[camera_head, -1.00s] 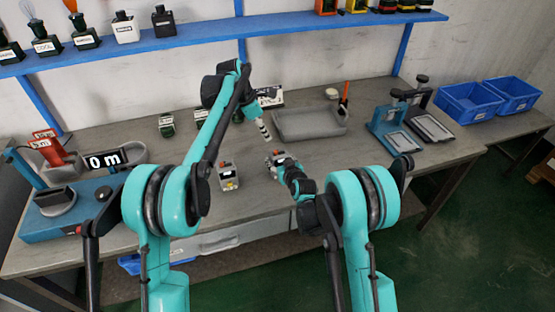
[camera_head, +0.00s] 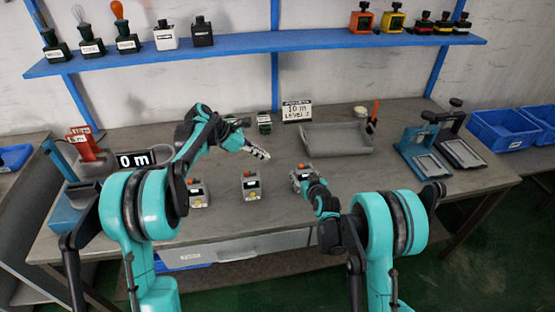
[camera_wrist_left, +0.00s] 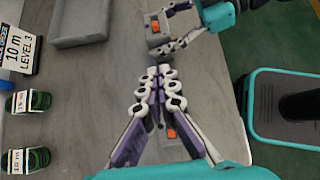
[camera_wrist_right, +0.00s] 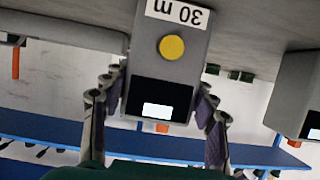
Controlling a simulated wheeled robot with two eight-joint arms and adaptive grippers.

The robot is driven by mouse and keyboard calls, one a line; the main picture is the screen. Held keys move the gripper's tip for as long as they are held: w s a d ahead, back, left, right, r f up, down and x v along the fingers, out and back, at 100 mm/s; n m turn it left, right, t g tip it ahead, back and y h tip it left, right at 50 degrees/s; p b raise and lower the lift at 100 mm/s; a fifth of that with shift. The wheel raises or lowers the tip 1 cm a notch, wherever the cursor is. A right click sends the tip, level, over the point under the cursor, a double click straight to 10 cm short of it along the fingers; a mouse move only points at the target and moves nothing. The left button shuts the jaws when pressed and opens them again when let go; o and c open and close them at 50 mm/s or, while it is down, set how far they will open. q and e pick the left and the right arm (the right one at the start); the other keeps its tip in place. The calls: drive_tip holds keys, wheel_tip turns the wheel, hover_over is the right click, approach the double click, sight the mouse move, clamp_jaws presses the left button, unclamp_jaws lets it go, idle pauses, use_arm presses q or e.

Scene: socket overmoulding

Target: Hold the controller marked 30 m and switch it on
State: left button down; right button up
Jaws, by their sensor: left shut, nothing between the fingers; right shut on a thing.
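The controller marked 30 m (camera_wrist_right: 185,75) is a grey box with a round yellow button (camera_wrist_right: 171,48) and a dark panel bearing a white patch. My right gripper (camera_wrist_right: 155,100) is shut on its sides. In the head view this controller (camera_head: 300,172) is at the right of a row of similar boxes. Its orange-red part (camera_wrist_left: 154,26) shows in the left wrist view. My left gripper (camera_head: 264,155) is shut and empty, left of the held controller and apart from it. Its closed fingertips (camera_wrist_left: 162,72) point toward that controller. Whether the controller touches the table is unclear.
Two similar controllers stand on the table, one in the middle (camera_head: 251,187) and one further left (camera_head: 198,194). A grey tray (camera_head: 338,140) and a sign reading 10 m, level 3 (camera_wrist_left: 19,50) are behind. Blue-framed presses (camera_head: 425,150) stand at the right.

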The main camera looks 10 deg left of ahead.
sight(302, 165)
use_arm(q)
drive_tip(key=x, duration=0.3)
drive_tip(key=d+r+x, duration=0.1)
drive_tip(key=x, duration=0.7)
drive_tip(key=shift+w+d+r, duration=0.15)
drive_tip(key=shift+w+d, duration=0.1)
drive_tip(key=shift+d, duration=0.05)
drive_tip(key=shift+w+d, duration=0.15)
drive_tip(key=shift+d, duration=0.3)
drive_tip(key=shift+w+d, duration=0.25)
drive_tip(key=shift+d, duration=0.4)
drive_tip(key=shift+w+d, duration=0.2)
drive_tip(key=shift+d, duration=0.5)
